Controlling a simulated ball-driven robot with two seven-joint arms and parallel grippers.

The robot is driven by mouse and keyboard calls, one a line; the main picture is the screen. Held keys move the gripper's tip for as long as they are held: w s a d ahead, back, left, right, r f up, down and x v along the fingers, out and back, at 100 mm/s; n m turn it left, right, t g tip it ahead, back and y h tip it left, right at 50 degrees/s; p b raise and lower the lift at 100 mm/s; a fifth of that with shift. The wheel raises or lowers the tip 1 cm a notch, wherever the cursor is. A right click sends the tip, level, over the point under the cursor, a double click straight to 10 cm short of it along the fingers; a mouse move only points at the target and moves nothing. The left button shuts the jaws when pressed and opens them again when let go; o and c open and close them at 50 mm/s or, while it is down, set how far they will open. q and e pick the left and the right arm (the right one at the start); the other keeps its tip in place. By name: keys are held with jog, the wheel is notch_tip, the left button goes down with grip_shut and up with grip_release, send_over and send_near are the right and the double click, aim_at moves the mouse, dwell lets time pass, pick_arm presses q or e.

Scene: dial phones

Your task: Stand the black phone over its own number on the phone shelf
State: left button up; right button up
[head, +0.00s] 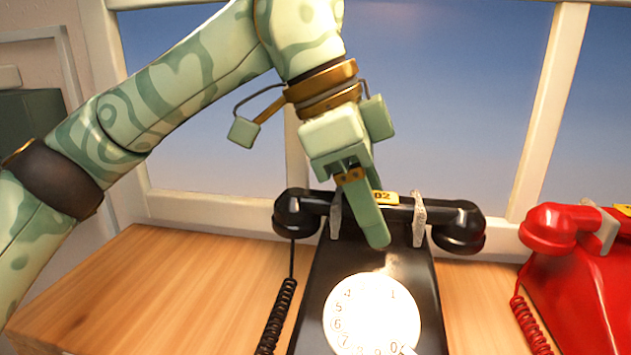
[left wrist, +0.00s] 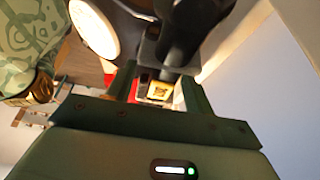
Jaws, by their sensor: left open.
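The black phone (head: 405,272) stands upright on a wooden surface, its white dial (head: 372,314) facing me and its handset (head: 456,226) lying across the cradle. A yellow tag (head: 386,197) ending in "02" shows at the middle of the handset. My left gripper (head: 364,212) is open, pointing down at the middle of the handset. One finger shows in front of the handset bar; the other is mostly hidden. In the left wrist view the black phone (left wrist: 142,12) is beyond the open fingers, and a yellow plate (left wrist: 159,90) shows between them. My right gripper is not in view.
A red phone (head: 583,285) stands to the right of the black phone, with a gap between. The wooden surface (head: 190,290) is clear on the left. A window with white frame bars (head: 545,110) rises behind. The black cord (head: 283,305) hangs left of the phone.

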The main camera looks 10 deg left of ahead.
pick_arm(q)
jog(key=b+v, duration=0.2)
jog(key=v, duration=0.1)
jog(key=shift+a+f+b, duration=0.1)
jog(key=shift+a+b, duration=0.2)
jog(key=shift+a, duration=0.05)
jog(key=a+b, duration=0.3)
jog(key=a, duration=0.8)
